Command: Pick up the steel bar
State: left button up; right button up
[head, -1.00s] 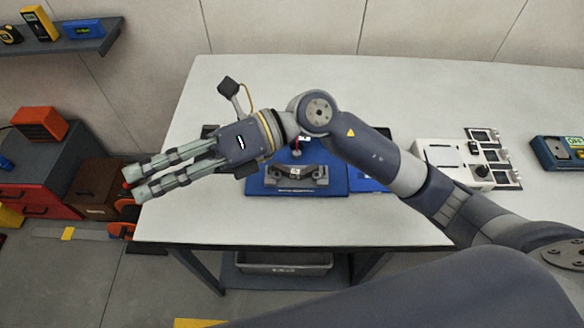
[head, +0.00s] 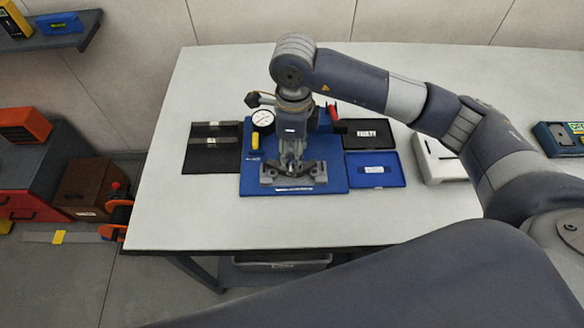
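Flat grey bar-like pieces (head: 214,126) lie on a dark mat (head: 210,163) on the table's left part. They look like steel, but I cannot tell for sure which is the steel bar. My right gripper (head: 291,168) points down over the grey V-shaped fixture (head: 311,178) on a blue base plate (head: 322,185), to the right of the dark mat. Its fingers are seen nearly end-on and partly hide the fixture, so their opening and any contact are unclear. My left gripper is out of view.
A dial gauge (head: 262,119) stands on the blue plate's left side. A black tray labelled FAULTY (head: 367,146) and a blue tray (head: 376,181) lie to its right. A white device (head: 437,160) is farther right. The table's front left (head: 185,212) is clear.

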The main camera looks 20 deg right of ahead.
jog(key=shift+f+p, duration=0.45)
jog(key=shift+f, duration=0.15)
notch_tip(320, 180, down, 4)
jog(key=shift+s+a+r+p, duration=0.1)
jog(key=shift+a+r+p, duration=0.05)
jog(key=shift+p, duration=0.6)
jog(key=shift+f, duration=0.4)
grip_shut()
